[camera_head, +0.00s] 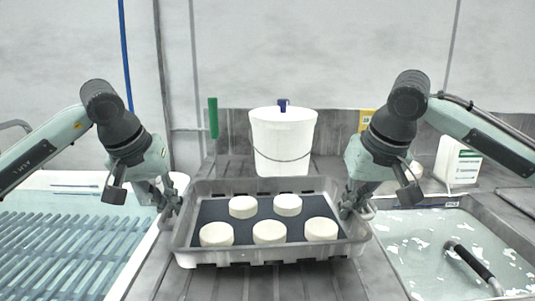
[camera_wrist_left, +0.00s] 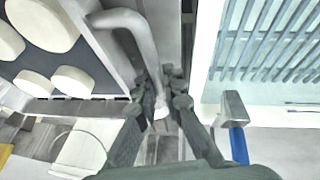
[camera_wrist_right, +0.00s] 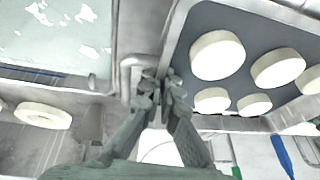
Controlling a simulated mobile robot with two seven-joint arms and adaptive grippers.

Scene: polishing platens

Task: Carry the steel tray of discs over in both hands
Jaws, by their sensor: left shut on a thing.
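The grey steel tray (camera_head: 183,251) is in the middle of the head view, with a dark liner and several cream discs (camera_head: 269,232) lying flat in two rows. My left gripper (camera_head: 172,205) is at the tray's left side, shut on its bent tube handle (camera_wrist_left: 125,20). My right gripper (camera_head: 352,205) is at the right side. In the right wrist view its fingertips (camera_wrist_right: 159,82) are close together beside the tray's edge, and their grip on the handle is unclear. The tray looks level. Whether it touches the slatted bench below is hidden.
A white bucket (camera_head: 283,140) stands behind the tray. A pale basin with a blue-green grate (camera_head: 70,245) is at left. A basin of cloudy water (camera_head: 430,240) with a black-handled hose (camera_head: 470,262) is at right. A white jug (camera_head: 457,160) stands behind it.

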